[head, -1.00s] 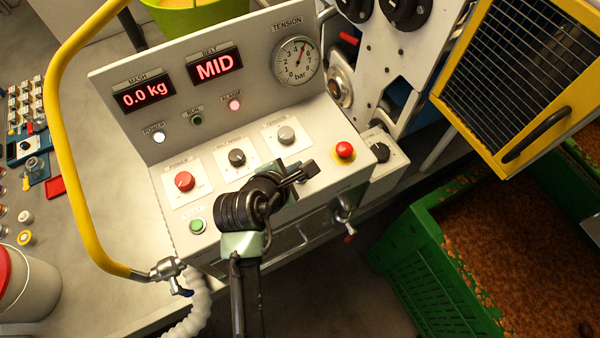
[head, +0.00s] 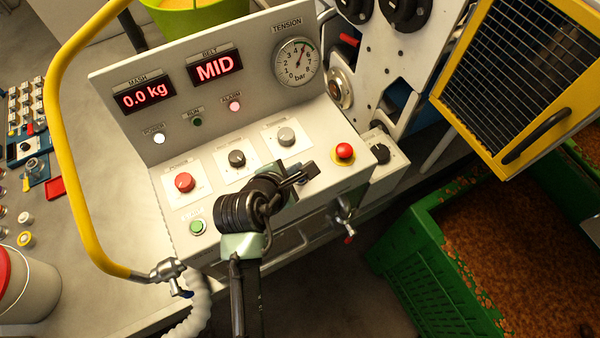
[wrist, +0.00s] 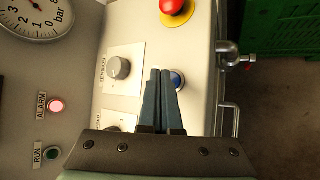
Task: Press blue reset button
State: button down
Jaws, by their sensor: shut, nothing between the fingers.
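The blue reset button (wrist: 178,79) shows in the wrist view on the pale console top, partly hidden by my gripper fingers. My gripper (wrist: 160,71) is shut and empty, and its fingertips overlap the button's left edge in that view. I cannot tell whether they touch it. In the head view my gripper (head: 308,173) is over the console's front right part, left of the red stop button, and mostly covers the blue button.
The red stop button (head: 344,151) on its yellow base is close to my gripper. A red knob (head: 184,181), grey knobs (head: 286,136) and a green start button (head: 198,227) share the console. The alarm lamp (head: 235,105) is lit. A yellow rail (head: 60,130) curves at left.

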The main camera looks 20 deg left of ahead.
jog(key=shift+f, duration=0.2)
dwell(0.6)
jog(key=shift+f, duration=0.25)
jog(key=shift+f, duration=0.45)
dwell(0.8)
jog(key=shift+r, duration=0.1)
jog(key=shift+r+p, duration=0.75)
jog(key=shift+p, duration=0.2)
jog(key=shift+r, duration=0.1)
notch_tip(320, 180, up, 5)
jog(key=p, duration=0.5)
jog(key=shift+p, duration=0.3)
